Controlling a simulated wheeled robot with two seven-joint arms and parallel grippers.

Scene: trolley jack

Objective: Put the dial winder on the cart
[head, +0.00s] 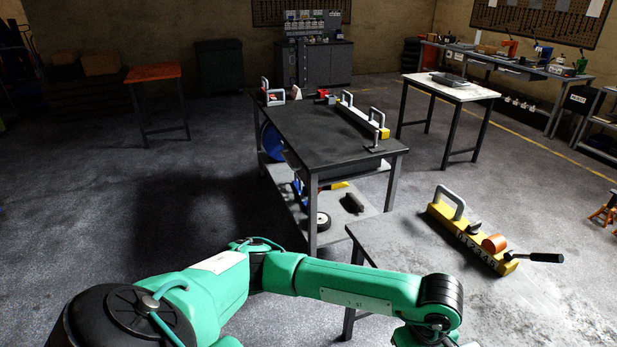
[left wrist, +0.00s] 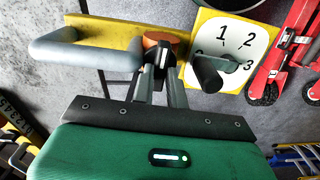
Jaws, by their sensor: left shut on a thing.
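In the left wrist view the dial winder is a yellow bar (left wrist: 110,30) with a grey loop handle (left wrist: 75,50), an orange knob (left wrist: 165,38) and a white dial plate (left wrist: 235,42) numbered 1, 2, 3, with a dark crank over it. My left gripper (left wrist: 163,72) is shut on it near the orange knob. Floor shows behind it. In the head view my left arm reaches right and its gripper is below the frame. A dark-topped, two-level stand (head: 325,125), perhaps the cart, stands ahead; I see no casters. My right gripper is not in view.
A yellow numbered block (head: 465,235) with orange knob and black crank sits on a grey table (head: 400,250) at right.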

